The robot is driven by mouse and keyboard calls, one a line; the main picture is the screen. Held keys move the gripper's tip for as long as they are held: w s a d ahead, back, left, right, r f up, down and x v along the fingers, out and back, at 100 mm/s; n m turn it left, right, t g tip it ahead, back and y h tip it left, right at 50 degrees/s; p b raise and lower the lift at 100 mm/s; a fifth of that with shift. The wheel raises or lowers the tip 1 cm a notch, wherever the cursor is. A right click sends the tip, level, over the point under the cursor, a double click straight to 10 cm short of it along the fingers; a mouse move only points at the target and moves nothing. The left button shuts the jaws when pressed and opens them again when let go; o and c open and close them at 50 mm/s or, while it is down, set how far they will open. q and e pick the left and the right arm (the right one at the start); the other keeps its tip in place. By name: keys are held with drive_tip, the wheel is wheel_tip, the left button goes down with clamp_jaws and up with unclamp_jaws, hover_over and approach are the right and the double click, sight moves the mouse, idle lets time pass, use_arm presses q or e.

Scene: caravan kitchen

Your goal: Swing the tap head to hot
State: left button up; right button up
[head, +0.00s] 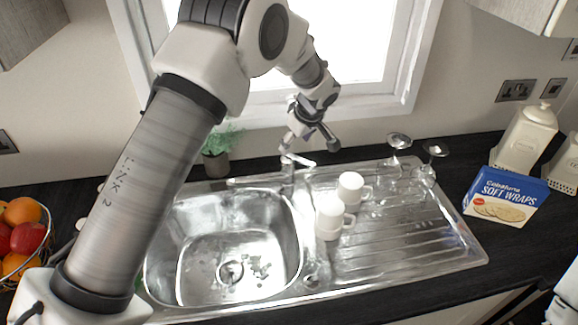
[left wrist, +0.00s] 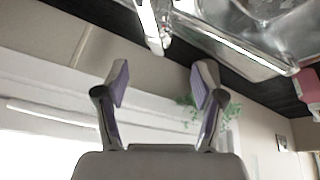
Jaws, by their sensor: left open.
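The chrome tap (head: 287,178) stands at the back edge of the steel sink, with a pale head or lever on top. My left gripper (head: 311,140) is just above and behind the tap, close to the window, its fingers spread and empty. In the left wrist view, my left gripper (left wrist: 160,80) shows two parted fingers with nothing between them. A bright metal part that looks like the tap (left wrist: 153,26) lies beyond the fingertips, apart from them. Which way the tap head points is hard to tell. My right gripper is not in view.
The sink basin (head: 232,230) is empty of dishes. Two white mugs (head: 329,220) stand on the drainer, with glasses (head: 399,141) behind. A soft wraps box (head: 505,198) is at right. A plant (head: 217,152) stands left of the tap, and a fruit basket (head: 22,238) at far left.

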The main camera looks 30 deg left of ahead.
sight(289, 156)
use_arm(q)
drive_tip(key=p+x, duration=0.3)
drive_tip(key=x, duration=0.5)
drive_tip(key=shift+w+a+f, duration=0.15)
drive_tip(key=shift+f, duration=0.15)
drive_tip(key=shift+w+a+f, duration=0.1)
drive_tip(key=shift+w+f, duration=0.1)
drive_tip(key=shift+f, duration=0.2)
drive_tip(key=shift+s, duration=0.15)
clamp_jaws()
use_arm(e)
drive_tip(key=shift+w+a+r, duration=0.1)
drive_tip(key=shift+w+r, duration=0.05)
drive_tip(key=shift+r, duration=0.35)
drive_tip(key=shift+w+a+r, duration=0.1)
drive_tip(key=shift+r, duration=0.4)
